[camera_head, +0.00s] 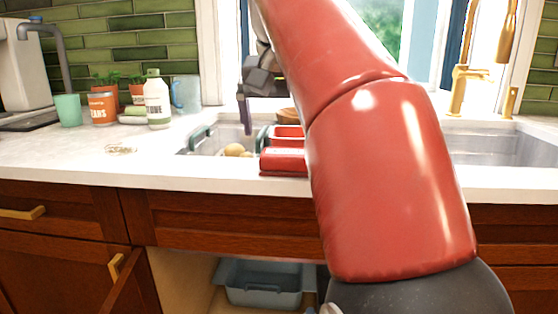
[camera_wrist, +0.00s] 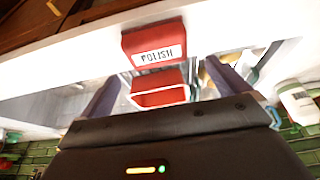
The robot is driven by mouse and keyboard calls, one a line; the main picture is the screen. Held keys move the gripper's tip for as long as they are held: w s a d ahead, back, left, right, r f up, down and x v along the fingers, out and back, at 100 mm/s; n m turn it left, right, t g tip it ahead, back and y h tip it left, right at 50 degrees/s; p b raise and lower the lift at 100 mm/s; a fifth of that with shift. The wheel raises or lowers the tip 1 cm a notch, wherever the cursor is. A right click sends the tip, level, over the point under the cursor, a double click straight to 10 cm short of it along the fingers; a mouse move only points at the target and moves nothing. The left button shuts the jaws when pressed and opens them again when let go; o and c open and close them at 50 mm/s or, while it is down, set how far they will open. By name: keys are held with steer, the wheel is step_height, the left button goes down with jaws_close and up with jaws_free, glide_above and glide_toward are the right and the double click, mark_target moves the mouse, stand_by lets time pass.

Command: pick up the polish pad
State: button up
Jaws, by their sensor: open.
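A red block-like item labelled POLISH (camera_wrist: 153,50) shows in the wrist view, at the counter edge by the sink. It also shows in the head view as a red shape (camera_head: 284,161) left of my arm. An open red part with a pale rim (camera_wrist: 160,88) adjoins it; I cannot tell whether both are one piece. My gripper (camera_head: 246,112) hangs above the sink's left side in the head view, behind the red item. In the wrist view its two dark fingers are spread apart, empty, with the red item between and beyond them. My arm hides the item's right side.
A sink (camera_head: 208,139) holds a rack and a round tan thing (camera_head: 234,150). A white bottle (camera_head: 157,99), an orange cup (camera_head: 103,109) and a green cup (camera_head: 68,110) stand on the left counter. A gold faucet (camera_head: 459,90) is right. A cabinet below is open.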

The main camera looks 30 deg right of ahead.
mark_target(286, 152)
steer(key=x, duration=0.2)
steer(key=b+x, duration=0.1)
steer(key=x, duration=0.1)
steer(key=b+x, duration=0.1)
steer(key=x, duration=0.1)
steer(key=shift+s+f, duration=0.3)
steer(key=shift+c, duration=0.3)
steer(key=c, duration=0.8)
step_height(286, 152, up, 10)
steer(key=p, duration=0.4)
steer(key=shift+p, duration=0.35)
